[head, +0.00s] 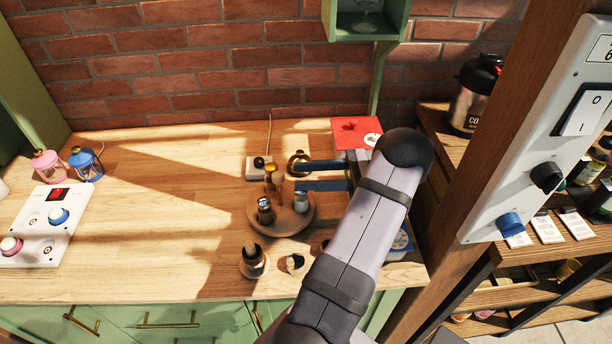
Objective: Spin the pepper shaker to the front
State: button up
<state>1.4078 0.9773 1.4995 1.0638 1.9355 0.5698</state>
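A round wooden turntable (290,225) stands on the wooden counter near the middle of the head view. On it are a dark-filled shaker (265,210) at the front left, a pale shaker with a silvery top (301,201) at the right, and a wooden piece (278,180) toward the back. The labels are too small to read, so I cannot tell for sure which is the pepper shaker. My gripper (296,177) reaches in from the right with two blue fingers apart, nothing visible between them. Its tips are over the turntable's back right; contact is unclear.
A jar (254,262) and a small pale item (294,263) stand in front of the turntable. A white box (260,167) and a dark ring-shaped item (299,158) are behind it. The counter's left middle is clear.

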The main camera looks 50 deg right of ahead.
jog(key=shift+r, duration=0.1)
jog(key=c, duration=0.5)
jog(key=shift+w+a+r+p, duration=0.1)
jog(key=shift+r+p, duration=0.2)
grip_shut()
notch_tip(320, 180, up, 11)
jog(key=w+a+n+g+h+p, duration=0.2)
jog(key=n+g+p, duration=0.1)
jog(key=n+p, duration=0.15)
jog(key=s+d+f+n+g+h, duration=0.3)
jog(key=d+f+n+h, duration=0.4)
jog(key=n, duration=1.1)
jog(key=d+f, duration=0.3)
jog(key=f, duration=0.1)
jog(key=shift+d+f+h, duration=0.15)
jog(key=shift+d+h, duration=0.1)
jog(key=shift+h, duration=0.05)
